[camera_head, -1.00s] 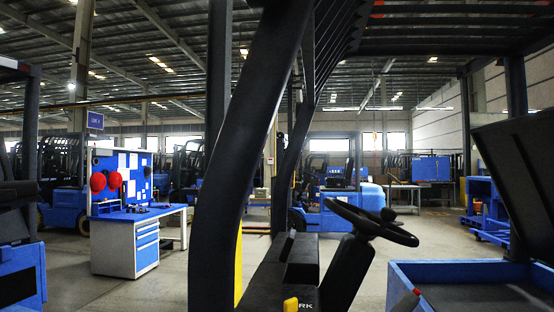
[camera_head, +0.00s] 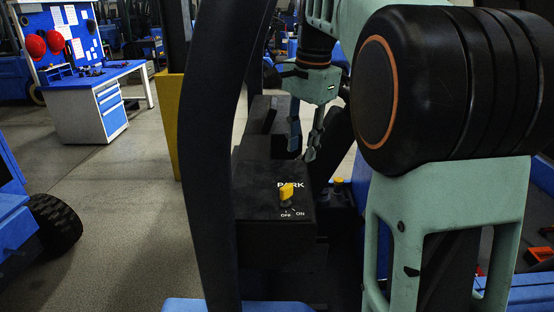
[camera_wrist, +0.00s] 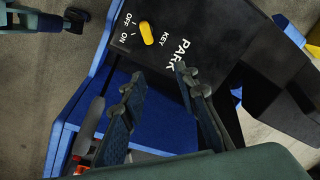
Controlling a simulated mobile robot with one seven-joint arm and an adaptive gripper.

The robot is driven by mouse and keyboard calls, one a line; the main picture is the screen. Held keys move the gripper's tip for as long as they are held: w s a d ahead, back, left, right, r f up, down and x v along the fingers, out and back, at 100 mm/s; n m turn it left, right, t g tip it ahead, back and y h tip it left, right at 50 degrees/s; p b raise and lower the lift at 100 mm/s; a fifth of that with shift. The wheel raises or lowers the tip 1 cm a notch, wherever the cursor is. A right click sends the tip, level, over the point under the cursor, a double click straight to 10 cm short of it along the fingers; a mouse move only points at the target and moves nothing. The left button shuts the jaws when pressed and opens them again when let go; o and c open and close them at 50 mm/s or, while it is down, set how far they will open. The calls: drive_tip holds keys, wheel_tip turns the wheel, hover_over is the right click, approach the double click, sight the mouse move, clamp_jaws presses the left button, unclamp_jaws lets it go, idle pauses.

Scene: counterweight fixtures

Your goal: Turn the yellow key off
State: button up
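The wrist view also shows the key (camera_wrist: 147,33) beside the OFF and ON labels. I cannot tell clearly which label it points to. My gripper (camera_head: 304,146) is open and empty, pointing down behind and above the key in the head view. In the wrist view my gripper's two fingers (camera_wrist: 158,72) are spread apart, with the key beyond their tips and not touched.
The forklift's black pillar (camera_head: 212,150) stands just left of the panel. A black lever with a yellow base (camera_head: 338,186) is to the panel's right. A blue workbench (camera_head: 88,95) with red helmets above it stands at the back left, with open floor in front.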

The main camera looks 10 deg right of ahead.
sight(287, 185)
drive_tip(key=s+a+r+g, duration=0.1)
drive_tip(key=s+a+r, duration=0.1)
drive_tip(key=a, duration=0.2)
wheel_tip(287, 185, down, 11)
drive_tip(key=shift+s+d+f, duration=0.1)
drive_tip(key=shift+c, duration=0.3)
clamp_jaws()
